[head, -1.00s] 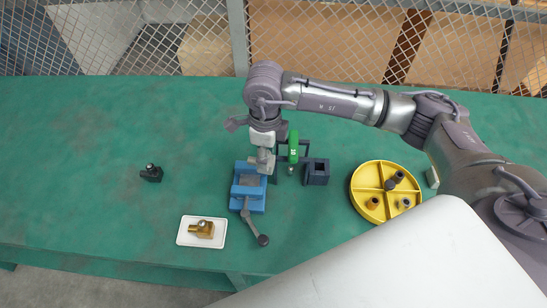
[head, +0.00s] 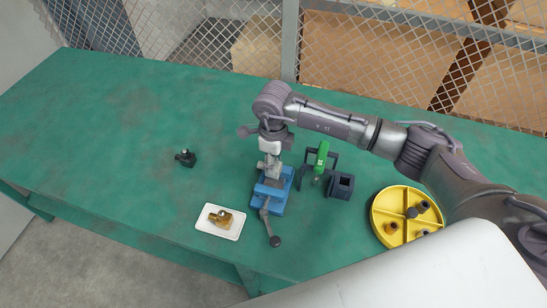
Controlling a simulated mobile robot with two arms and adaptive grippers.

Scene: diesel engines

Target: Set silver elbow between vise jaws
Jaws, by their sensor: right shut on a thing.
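The blue vise (head: 284,198) stands on the green bench, its dark lever hanging toward the front edge. My right gripper (head: 270,170) points down just above and behind the vise jaws. It is shut on a small silver-grey piece, which I take to be the silver elbow (head: 272,176). The fingers hide much of it, and I cannot tell whether it touches the jaws or is between them. My left gripper is not in view.
A white tray (head: 204,226) with a brass fitting (head: 221,218) lies left of the vise. A small black fitting (head: 187,158) stands farther left. Right are a green tool (head: 321,156) in a dark stand, a dark square holder (head: 341,186) and a yellow divided tray (head: 385,203) with several fittings.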

